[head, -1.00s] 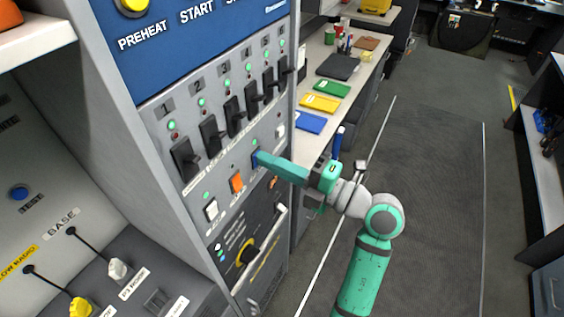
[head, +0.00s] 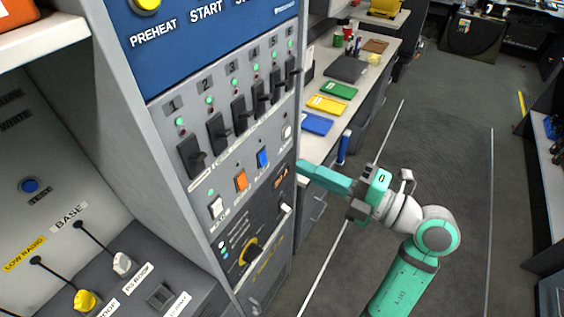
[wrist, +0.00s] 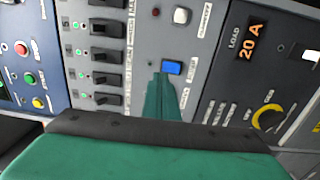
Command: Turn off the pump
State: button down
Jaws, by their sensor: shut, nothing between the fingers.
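A row of small rocker switches runs along the grey panel: a white one (head: 216,208), an orange one (head: 241,181), a blue one (head: 263,159) and another white one (head: 287,132). Their labels are too blurred for me to tell which is the pump. The blue switch (wrist: 172,68) also shows in the wrist view, and the small lamp beside it (wrist: 150,63) looks dark. My gripper (head: 301,168) is shut and empty, to the right of the blue switch and apart from it in the head view.
Black breakers (head: 238,115) with green lamps line the panel above. A dark panel with a yellow-ringed knob (head: 250,250) and a 20 A display (wrist: 250,40) lies below. A desk with coloured folders (head: 327,105) stands behind; the floor at right is open.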

jog(key=v, duration=0.3)
jog(key=r+v, duration=0.1)
jog(key=v, duration=0.1)
jog(key=shift+s+d, duration=0.2)
jog(key=shift+s, duration=0.15)
